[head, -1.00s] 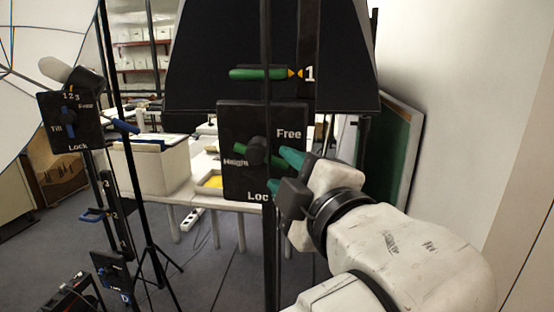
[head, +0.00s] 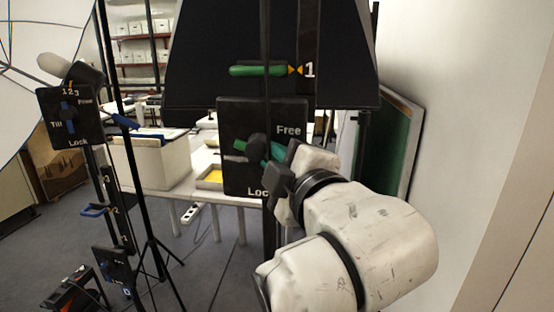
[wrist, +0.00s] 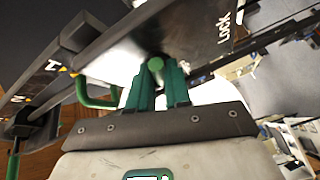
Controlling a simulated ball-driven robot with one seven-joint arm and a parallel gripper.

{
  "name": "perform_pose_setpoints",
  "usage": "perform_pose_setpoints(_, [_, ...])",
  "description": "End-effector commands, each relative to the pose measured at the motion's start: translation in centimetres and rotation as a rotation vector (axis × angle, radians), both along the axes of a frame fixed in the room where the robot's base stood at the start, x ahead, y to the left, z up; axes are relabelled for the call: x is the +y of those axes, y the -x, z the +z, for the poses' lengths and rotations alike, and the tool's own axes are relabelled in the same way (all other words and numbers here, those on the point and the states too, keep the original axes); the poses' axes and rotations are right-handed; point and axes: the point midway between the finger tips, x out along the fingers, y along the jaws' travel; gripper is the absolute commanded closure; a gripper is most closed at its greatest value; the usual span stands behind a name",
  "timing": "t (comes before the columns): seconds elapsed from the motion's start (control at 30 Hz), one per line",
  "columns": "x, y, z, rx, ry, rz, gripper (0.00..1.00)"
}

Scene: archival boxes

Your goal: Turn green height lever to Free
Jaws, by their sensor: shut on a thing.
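The green height lever (head: 239,145) turns on a dark hub on the black panel (head: 236,118) in the middle of the head view. The panel reads Free at upper right and Lock at the bottom, partly covered. The lever lies roughly level, its right part between the two words. My gripper (head: 275,153) comes from the right with its teal fingers shut on the lever's right part, hiding that end. In the wrist view the lever's round green end (wrist: 155,65) sits between the two teal fingers (wrist: 158,88).
A green handle (head: 258,71) with a 1 mark is above the panel. A thin dark pole (head: 266,40) runs in front of it. At left stands another panel with a blue Tilt lever (head: 68,118). A white table with boxes (head: 158,163) is behind.

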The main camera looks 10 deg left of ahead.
Motion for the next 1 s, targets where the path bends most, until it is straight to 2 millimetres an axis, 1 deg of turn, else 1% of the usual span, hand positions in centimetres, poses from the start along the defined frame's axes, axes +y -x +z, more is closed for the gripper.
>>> perform_pose_setpoints(0.03, [0.1, 0.0, -0.1, 0.002, 0.001, 0.001, 0.95])
perform_pose_setpoints(0.1, [0.1, 0.0, -0.1, 0.002, 0.001, 0.001, 1.00])
perform_pose_setpoints(0.37, [0.0, 0.0, 0.2, 0.003, 0.017, 0.001, 1.00])
perform_pose_setpoints(0.63, [-0.1, -0.1, 1.2, 0.012, 0.182, 0.001, 1.00])
perform_pose_setpoints(0.83, [0.0, 0.0, 1.2, 0.016, 0.295, 0.002, 1.00])
perform_pose_setpoints(1.0, [0.0, 0.0, 1.0, 0.016, 0.326, 0.002, 1.00])
